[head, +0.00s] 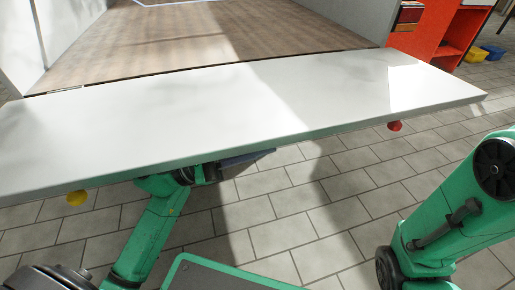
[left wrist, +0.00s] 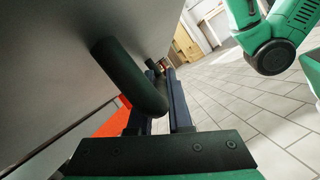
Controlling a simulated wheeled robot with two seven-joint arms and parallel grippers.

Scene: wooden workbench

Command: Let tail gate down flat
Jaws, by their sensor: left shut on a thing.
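The white tail gate (head: 250,100) lies folded out from the wooden load floor, looking flat or nearly so. In the left wrist view its grey underside (left wrist: 50,60) fills the upper left, with a curved black handle (left wrist: 128,75) on it. My left gripper (head: 245,159) is under the gate's near edge and partly hidden by it. In the left wrist view its dark fingers (left wrist: 160,105) are shut on the handle. My right arm is at the right of the head view, but its gripper is out of view.
The wooden load floor (head: 200,40) lies behind the gate, with a grey side wall (head: 20,45) at left. A yellow knob (head: 76,197) and a red knob (head: 394,126) hang at the gate's near edge. An orange-red cabinet (head: 440,30) stands far right.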

